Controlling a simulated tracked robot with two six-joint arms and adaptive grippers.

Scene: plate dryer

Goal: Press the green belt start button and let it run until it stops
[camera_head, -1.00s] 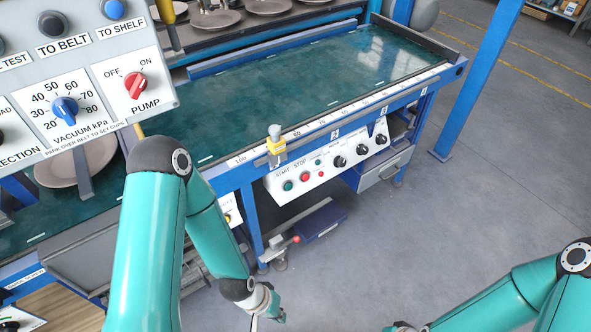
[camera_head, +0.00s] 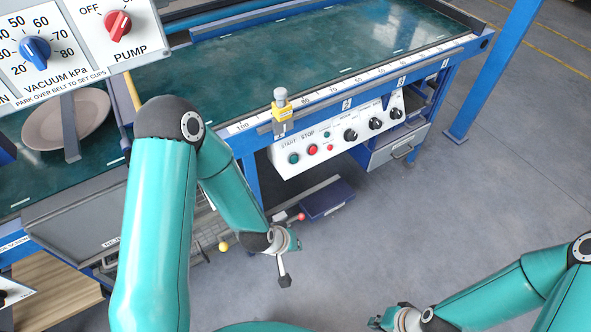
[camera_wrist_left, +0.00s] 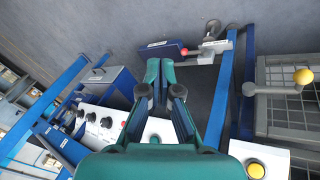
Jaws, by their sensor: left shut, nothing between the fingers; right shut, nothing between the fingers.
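The green start button (camera_head: 294,158) is at the left end of the white control panel (camera_head: 340,140) on the belt table's front, under the word START. The red stop button (camera_head: 312,148) is right of it. My left gripper (camera_head: 284,281) is shut and empty, below the panel and apart from it. My right gripper (camera_head: 377,321) is shut and empty at the bottom edge, clear of the table.
The green belt (camera_head: 290,65) shows no plates on its clear stretch. A plate (camera_head: 66,120) lies at the left. The pump and vacuum panel (camera_head: 75,40) hangs at the upper left. Grey floor (camera_head: 480,210) is free at the right.

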